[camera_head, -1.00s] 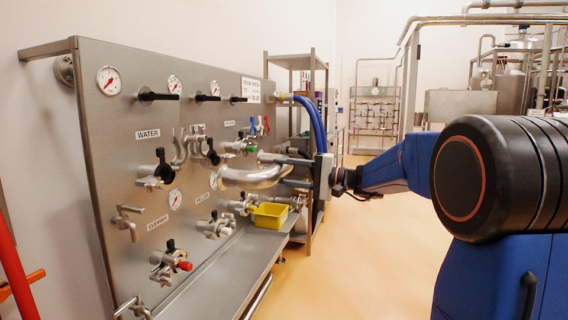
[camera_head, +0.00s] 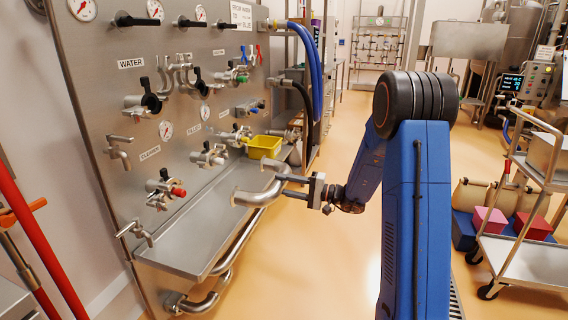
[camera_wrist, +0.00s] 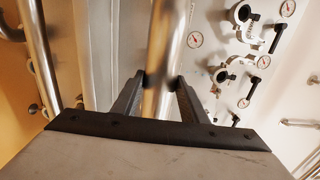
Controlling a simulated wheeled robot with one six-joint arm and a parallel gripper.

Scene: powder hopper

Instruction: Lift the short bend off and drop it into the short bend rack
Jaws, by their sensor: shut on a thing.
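The short bend (camera_head: 246,199) is a shiny curved steel pipe, held off the panel above the steel tray. It also shows in the wrist view as a steel tube (camera_wrist: 166,45) between the fingers. My gripper (camera_head: 280,184) is shut on it from the right; in the wrist view both fingertips (camera_wrist: 162,82) touch its sides. Two panel ports (camera_head: 151,103) and (camera_head: 197,85) have black-handled clamps and no pipe on them. Curved steel hooks (camera_head: 178,76) stand out from the panel between these ports; I cannot tell whether they are the short bend rack.
The steel panel (camera_head: 100,115) carries gauges and several valves. A steel tray (camera_head: 180,245) runs below, with a yellow bin (camera_head: 264,147) at its far end. Blue hoses (camera_head: 307,75) hang behind. A trolley (camera_head: 530,260) stands right. The floor between is clear.

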